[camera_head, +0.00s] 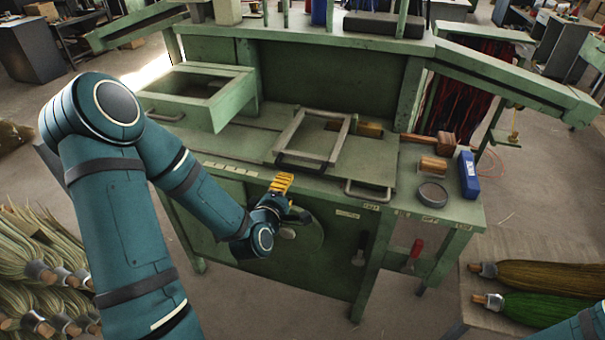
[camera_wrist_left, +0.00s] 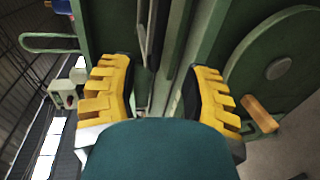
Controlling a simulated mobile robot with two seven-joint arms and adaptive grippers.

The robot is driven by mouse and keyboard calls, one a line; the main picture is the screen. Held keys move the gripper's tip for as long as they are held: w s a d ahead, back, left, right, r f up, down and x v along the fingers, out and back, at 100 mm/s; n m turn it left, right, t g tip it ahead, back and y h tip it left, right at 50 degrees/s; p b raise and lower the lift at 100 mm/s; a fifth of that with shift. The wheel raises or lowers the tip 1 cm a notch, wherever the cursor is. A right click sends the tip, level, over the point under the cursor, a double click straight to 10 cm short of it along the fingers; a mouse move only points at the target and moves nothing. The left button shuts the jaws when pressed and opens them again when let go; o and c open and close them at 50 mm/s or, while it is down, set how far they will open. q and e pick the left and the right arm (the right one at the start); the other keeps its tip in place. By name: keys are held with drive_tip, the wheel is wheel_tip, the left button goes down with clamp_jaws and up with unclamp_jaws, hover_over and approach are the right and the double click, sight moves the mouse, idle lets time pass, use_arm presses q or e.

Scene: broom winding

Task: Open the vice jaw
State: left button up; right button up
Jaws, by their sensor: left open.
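The green broom-winding bench (camera_head: 350,60) stands in front of me. A pale rectangular frame (camera_head: 350,130) with a dark handle lies on its top, but I cannot tell for sure which part is the vice jaw. My left gripper (camera_head: 281,183) is at the bench's front edge, its yellow fingers upward. In the left wrist view the gripper (camera_wrist_left: 160,68) is open, with green bench parts visible between its fingers. A round green disc (camera_wrist_left: 275,62) is to the right there, with a wooden handle (camera_wrist_left: 260,114) beside it. My right gripper is not visible.
An open green drawer-like box (camera_head: 185,97) is at the bench's left. A wooden mallet (camera_head: 433,143), a dark round dish (camera_head: 432,194) and a blue box (camera_head: 468,175) lie at the right. Broom bundles (camera_head: 540,308) lie on a table at lower right.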

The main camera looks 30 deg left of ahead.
sight(299, 170)
use_arm(q)
drive_tip(key=b+x, duration=0.1)
drive_tip(key=x, duration=1.1)
drive_tip(key=shift+w+d+b, duration=0.15)
drive_tip(key=shift+b, duration=0.25)
clamp_jaws()
